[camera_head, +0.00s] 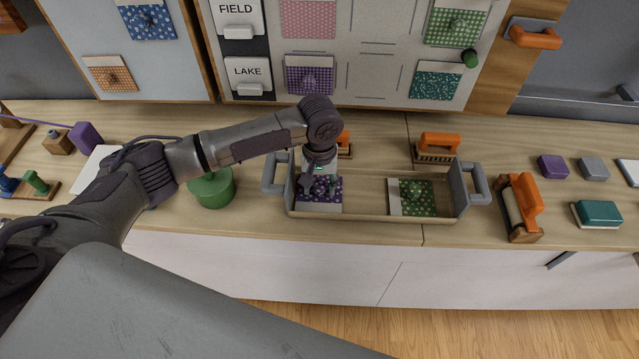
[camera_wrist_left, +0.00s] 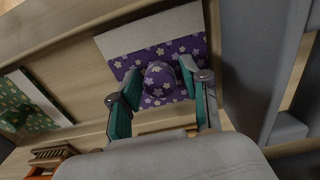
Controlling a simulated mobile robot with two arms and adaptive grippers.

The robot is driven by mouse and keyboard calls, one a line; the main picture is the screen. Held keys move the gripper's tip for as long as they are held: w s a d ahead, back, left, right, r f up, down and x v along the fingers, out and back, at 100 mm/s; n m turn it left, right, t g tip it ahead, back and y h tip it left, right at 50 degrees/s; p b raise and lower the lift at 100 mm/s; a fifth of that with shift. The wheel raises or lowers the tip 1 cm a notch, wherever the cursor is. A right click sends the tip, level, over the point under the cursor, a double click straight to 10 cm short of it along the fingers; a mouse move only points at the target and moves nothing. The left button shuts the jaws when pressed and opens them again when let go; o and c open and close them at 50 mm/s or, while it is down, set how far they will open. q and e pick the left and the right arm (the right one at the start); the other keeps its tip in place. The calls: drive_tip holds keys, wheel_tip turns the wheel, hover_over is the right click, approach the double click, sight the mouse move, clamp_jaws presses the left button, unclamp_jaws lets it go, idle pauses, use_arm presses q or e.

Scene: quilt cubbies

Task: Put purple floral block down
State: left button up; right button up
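The purple floral block (camera_head: 322,203) is a flat tile with white flowers, a pale blank strip and a round purple knob. It lies flat in the left part of a beige tray (camera_head: 362,214) with grey handles; I cannot tell whether it touches the tray floor. My left gripper (camera_head: 318,190) points down over it. In the left wrist view, the teal fingertips of my left gripper (camera_wrist_left: 160,72) close on both sides of the knob of the purple floral block (camera_wrist_left: 192,48). My right gripper is not in view.
A green floral block (camera_head: 425,205) sits in the tray's right part. A green round container (camera_head: 212,190) stands left, under my arm. A board (camera_head: 345,70) with patterned blocks rises behind.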

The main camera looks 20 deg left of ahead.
sight(320, 185)
use_arm(q)
drive_tip(key=shift+r, duration=0.1)
wheel_tip(320, 185, up, 12)
drive_tip(key=shift+b, duration=0.35)
idle(0.7)
